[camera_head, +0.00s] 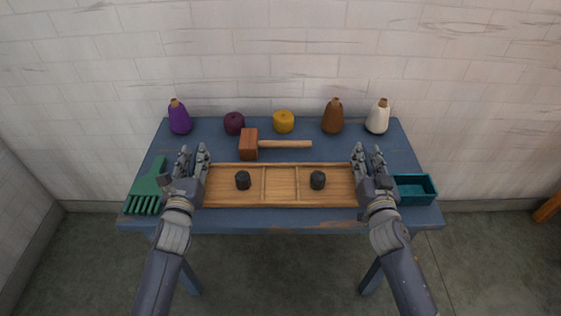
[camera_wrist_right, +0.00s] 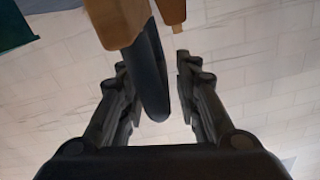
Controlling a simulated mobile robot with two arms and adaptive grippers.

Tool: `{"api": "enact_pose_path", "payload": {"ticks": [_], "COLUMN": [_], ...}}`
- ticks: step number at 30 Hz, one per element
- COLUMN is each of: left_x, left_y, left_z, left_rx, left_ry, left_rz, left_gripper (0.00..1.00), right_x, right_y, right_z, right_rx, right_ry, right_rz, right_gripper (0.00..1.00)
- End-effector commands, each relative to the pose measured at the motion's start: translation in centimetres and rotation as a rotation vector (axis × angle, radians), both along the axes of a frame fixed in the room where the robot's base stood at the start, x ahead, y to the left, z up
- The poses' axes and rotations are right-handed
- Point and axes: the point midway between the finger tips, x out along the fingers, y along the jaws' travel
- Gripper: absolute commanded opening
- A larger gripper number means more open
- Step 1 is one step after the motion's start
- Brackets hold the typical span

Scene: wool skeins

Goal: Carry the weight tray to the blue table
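The weight tray is a long wooden tray (camera_head: 280,204) with divided compartments, at the front of the blue table (camera_head: 380,217). My left gripper (camera_head: 194,152) is at the tray's left end, fingers apart. My right gripper (camera_head: 367,152) is at its right end. In the right wrist view, a dark handle (camera_wrist_right: 155,85) on wooden parts lies between its open fingers, with gaps on both sides. The left handle is hidden.
A wooden mallet (camera_head: 249,144) lies behind the tray. A green brush-like tool (camera_head: 147,190) is left of it, a teal bin (camera_head: 415,190) right.

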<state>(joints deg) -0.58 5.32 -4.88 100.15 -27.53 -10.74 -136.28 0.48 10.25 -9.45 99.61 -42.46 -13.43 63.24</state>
Motion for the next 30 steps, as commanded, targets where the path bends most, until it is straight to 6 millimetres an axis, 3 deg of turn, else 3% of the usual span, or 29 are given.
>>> {"api": "enact_pose_path", "payload": {"ticks": [5, 12, 18, 25, 30], "left_x": [-2.2, -7.2, -10.3, -11.7, -11.8], "left_y": [0.0, 0.0, 0.0, 0.0, 0.0], "left_z": [-0.2, -0.1, -0.1, 0.0, 0.1], "left_rx": [0.002, 0.0, 0.0, 0.0, 0.0], "left_ry": [0.003, 0.003, 0.002, -0.001, -0.001], "left_rz": [-0.001, -0.001, 0.001, 0.0, -0.001], "left_gripper": [0.3, 0.3, 0.3, 0.3, 0.3], "right_x": [0.0, 0.0, 0.0, -0.2, -2.0], "right_y": [0.0, 0.0, 0.0, 0.0, 0.0], "right_z": [0.0, 0.0, 0.0, -0.1, -0.2], "right_rx": [0.0, 0.0, 0.0, 0.0, 0.002], "right_ry": [0.0, 0.001, 0.001, 0.001, 0.003], "right_rz": [0.0, 0.0, 0.0, 0.0, 0.0], "right_gripper": [0.3, 0.3, 0.3, 0.3, 0.3]}}
